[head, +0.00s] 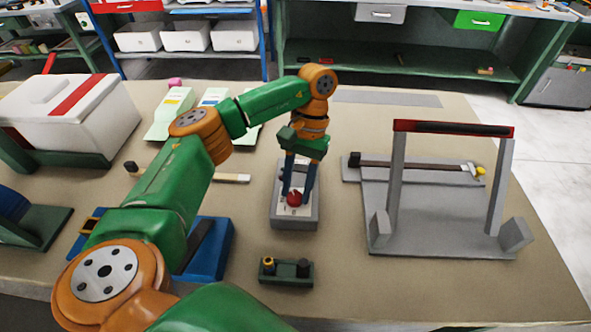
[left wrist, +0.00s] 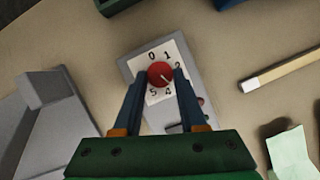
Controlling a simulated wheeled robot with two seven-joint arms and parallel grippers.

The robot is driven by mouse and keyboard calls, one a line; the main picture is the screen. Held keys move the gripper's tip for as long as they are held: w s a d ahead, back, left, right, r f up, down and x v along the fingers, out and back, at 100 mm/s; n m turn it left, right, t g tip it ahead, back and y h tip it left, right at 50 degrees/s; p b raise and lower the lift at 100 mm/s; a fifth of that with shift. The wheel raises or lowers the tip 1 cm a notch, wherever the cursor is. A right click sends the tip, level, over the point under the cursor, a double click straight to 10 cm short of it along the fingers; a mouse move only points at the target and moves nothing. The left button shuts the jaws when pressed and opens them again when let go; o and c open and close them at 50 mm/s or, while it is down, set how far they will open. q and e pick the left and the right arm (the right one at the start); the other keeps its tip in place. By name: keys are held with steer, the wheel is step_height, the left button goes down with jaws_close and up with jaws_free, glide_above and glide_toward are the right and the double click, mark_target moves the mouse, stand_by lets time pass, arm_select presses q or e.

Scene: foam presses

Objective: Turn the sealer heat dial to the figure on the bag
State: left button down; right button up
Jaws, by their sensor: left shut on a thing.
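The red heat dial (head: 294,199) sits on a white number plate on the grey control box (head: 282,222). My left gripper (head: 297,195) points down with its fingers on either side of the dial, shut on it. In the left wrist view the dial (left wrist: 161,73) shows between the fingertips (left wrist: 160,78), with 0, 1, 2, 4 and 5 around it. The dial's pale mark points to the lower right, toward the part near the right finger where the figure is hidden. Pale green bags (head: 170,113) lie behind my arm; no figure on them is readable. My right gripper is not in view.
A grey frame with a red and black bar (head: 453,128) stands right of the box. A small dark green block with knobs (head: 286,272) lies in front. A white box with a red stripe (head: 70,113) is at left. A pale stick (head: 232,178) lies behind my forearm.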

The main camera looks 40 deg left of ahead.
arm_select(q)
steer(key=m+y, duration=0.1)
steer(key=m, duration=0.1)
steer(key=m+y, duration=0.1)
steer(key=m, duration=0.1)
steer(key=shift+d+m, duration=0.2)
steer(key=shift+m, duration=0.2)
stand_by(0.4)
steer(key=shift+c, duration=2.3)
jaws_free()
steer(key=p+v, duration=0.2)
steer(key=v, duration=0.5)
